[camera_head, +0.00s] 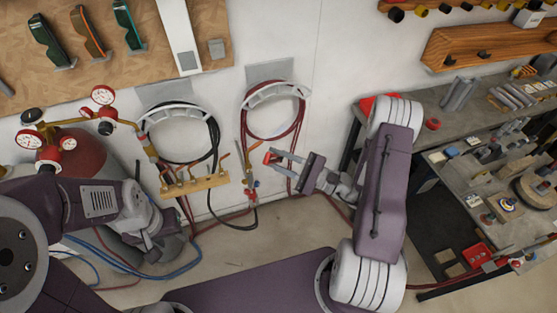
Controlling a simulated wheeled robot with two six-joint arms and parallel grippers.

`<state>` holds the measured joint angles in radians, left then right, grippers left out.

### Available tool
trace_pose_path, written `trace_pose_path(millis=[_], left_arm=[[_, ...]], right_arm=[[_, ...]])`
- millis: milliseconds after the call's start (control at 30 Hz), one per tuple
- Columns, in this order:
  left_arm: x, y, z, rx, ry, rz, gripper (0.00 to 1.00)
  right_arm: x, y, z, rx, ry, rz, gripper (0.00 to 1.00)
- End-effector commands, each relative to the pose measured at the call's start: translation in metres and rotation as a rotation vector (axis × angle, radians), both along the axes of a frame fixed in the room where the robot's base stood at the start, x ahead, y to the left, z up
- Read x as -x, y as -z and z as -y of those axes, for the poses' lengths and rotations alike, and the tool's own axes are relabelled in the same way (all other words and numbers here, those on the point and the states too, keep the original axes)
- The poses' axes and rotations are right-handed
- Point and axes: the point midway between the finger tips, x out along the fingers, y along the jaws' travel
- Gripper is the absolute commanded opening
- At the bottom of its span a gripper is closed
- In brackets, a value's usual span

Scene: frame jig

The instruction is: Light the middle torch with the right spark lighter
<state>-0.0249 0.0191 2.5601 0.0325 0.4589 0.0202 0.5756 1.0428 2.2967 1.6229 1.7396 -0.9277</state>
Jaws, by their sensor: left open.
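Several brass torch-like pieces hang on a wooden rack (194,186) low on the wall; which one is the middle torch is too small to tell. Another piece with red and blue knobs (251,190) hangs right of it. My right gripper (279,166) points left near that piece, its fingers apart. A small red thing (268,158) shows at its upper fingertip; I cannot tell if it is held or is a spark lighter. My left gripper (152,243) is open at the lower left, below the rack, partly hidden by its wrist.
A red cylinder with gauges (103,96) stands at the left. Coiled hoses hang on two wall hooks (276,92), and hoses trail on the floor. A cluttered workbench (470,130) fills the right. Goggles (89,33) hang on the upper-left board.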

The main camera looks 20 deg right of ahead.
Motion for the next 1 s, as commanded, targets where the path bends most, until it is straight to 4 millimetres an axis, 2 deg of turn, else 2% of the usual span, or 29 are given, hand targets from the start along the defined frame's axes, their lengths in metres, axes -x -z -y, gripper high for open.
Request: trace_pose_path(millis=[433,600,800,1000], left_arm=[[0.0,-0.002,0.0,0.0,0.0,0.0,0.45],[0.0,0.005,0.0,0.0,0.0,0.0,0.45],[0.0,0.01,0.0,0.0,0.0,0.0,0.45],[0.0,0.01,0.0,0.0,0.0,0.0,0.45]], right_arm=[[-0.054,-0.001,-0.003,0.0,-0.002,0.003,0.0],[-0.073,0.001,-0.003,0.0,-0.001,0.002,0.0],[-0.088,0.001,-0.003,-0.001,-0.001,0.0,0.0],[-0.093,-0.001,-0.003,-0.001,0.001,0.0,0.0]])
